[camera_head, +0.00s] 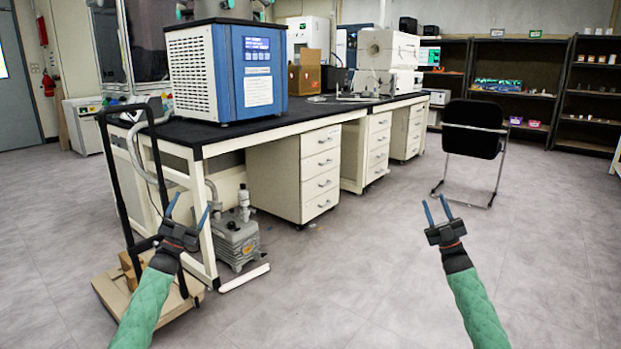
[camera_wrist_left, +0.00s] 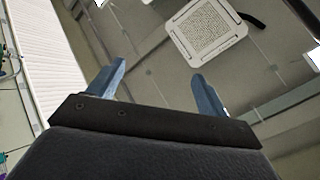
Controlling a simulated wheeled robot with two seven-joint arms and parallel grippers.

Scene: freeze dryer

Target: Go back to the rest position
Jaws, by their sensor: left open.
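My left gripper (camera_head: 188,207) is raised at the lower left of the head view, in front of the bench leg and the pump as seen from here. Its two blue fingers are apart with nothing between them. In the left wrist view my left gripper (camera_wrist_left: 155,85) also shows open and empty, with the ceiling behind it. My right gripper (camera_head: 435,210) is raised at the lower right of the head view, over open floor. Its blue fingers are spread and empty. Both arms have green sleeves and are apart from each other.
A black-topped bench (camera_head: 215,131) holds a blue and white freeze dryer (camera_head: 205,72). A hand cart (camera_head: 180,312) and a grey pump (camera_head: 237,240) stand near my left arm. A black chair (camera_head: 472,130) stands further back right. The floor (camera_head: 345,270) between my arms is clear.

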